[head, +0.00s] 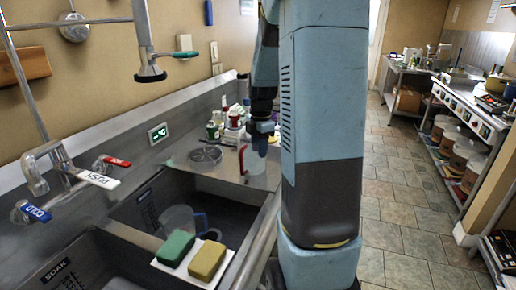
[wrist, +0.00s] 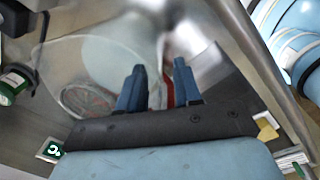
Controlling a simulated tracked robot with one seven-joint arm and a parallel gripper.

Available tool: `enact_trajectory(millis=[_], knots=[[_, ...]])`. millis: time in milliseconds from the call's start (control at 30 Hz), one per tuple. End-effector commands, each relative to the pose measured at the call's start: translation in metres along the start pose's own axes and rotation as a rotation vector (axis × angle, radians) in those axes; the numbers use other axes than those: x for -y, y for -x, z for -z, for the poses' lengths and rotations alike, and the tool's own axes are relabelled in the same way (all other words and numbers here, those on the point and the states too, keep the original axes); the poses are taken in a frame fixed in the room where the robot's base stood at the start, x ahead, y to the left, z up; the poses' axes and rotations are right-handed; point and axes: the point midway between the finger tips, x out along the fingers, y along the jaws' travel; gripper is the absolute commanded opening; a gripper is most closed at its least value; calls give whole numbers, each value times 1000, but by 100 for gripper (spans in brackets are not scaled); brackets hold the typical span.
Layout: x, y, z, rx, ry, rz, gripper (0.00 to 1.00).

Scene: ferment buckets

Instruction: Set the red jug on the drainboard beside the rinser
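The red jug (head: 257,166), clear with a red handle, stands upright on the steel drainboard (head: 226,178), right of the round rinser (head: 205,154) with a gap between them. Its handle is on its left side. My gripper (head: 262,146) is pointing down at the jug's top and hides part of its rim. In the wrist view my gripper's two dark blue fingers (wrist: 159,66) are apart, with part of the red handle (wrist: 169,86) seen between them, nearer the right finger. The rinser (wrist: 88,101) shows left of the fingers.
A clear jug with a blue handle (head: 180,220) stands in the sink (head: 135,215). Green (head: 175,247) and yellow (head: 207,261) sponges lie on a white board at the sink's front. Bottles and small containers (head: 232,122) crowd the drainboard's back. A spray head (head: 150,74) hangs above.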

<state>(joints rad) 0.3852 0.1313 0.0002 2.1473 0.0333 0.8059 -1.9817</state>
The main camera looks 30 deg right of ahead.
Motion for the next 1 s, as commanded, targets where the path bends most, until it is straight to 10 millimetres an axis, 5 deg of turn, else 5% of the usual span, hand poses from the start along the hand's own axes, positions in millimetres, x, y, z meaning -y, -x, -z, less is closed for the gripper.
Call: enact_trajectory(millis=[333,700,1000], knots=[[-1,14,0,1,1,-2,34],[-1,82,1,1,1,-3,34],[0,117,1,0,1,0,34]])
